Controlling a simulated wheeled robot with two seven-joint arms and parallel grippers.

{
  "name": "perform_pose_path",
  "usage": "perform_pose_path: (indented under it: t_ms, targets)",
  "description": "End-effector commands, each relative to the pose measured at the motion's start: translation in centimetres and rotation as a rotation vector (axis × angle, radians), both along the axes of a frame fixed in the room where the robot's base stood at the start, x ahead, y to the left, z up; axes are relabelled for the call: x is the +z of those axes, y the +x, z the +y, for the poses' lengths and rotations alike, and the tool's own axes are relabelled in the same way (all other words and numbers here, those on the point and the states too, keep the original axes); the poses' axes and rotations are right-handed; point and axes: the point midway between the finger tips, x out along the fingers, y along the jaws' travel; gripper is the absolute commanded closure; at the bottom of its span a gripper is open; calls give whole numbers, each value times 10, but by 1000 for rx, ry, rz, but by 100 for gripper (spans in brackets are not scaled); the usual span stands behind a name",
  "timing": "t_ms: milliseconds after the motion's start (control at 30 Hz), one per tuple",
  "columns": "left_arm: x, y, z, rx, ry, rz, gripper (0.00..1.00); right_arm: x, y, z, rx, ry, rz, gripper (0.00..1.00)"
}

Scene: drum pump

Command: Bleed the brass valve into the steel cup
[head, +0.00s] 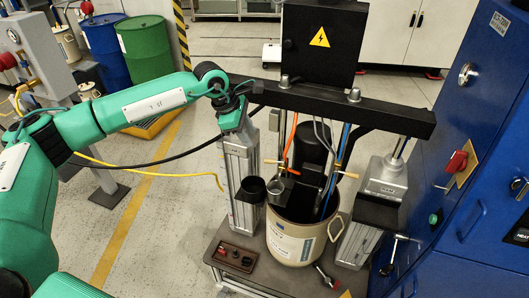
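A brass valve (283,169) sits by the drum's rim, below an orange hose. A small steel cup (276,188) is just below it at the left of the rim; I cannot tell whether it hangs, rests or is held. The open beige drum (293,240) stands on the pump's base. My teal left arm reaches in from the left, and its wrist (232,113) is bent down by the left end of the black crossbar. I cannot make out the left gripper's fingers. My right gripper is out of view.
The black crossbar (345,106) spans above the drum, between a left post (239,165) and a right post (362,238). A dark round holder (250,190) is by the left post. A blue cabinet (470,200) closes off the right. Blue and green drums (145,48) stand behind my arm.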

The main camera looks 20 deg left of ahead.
Motion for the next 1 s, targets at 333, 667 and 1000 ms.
perform_pose_path:
  t_ms: [333,667,1000]
  targets:
    - [-64,18,-26,-1,0,4,63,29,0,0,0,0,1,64]
    - [-102,28,-39,0,-1,2,63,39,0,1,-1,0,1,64]
    - [-105,29,-40,0,-2,0,65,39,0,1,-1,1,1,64]
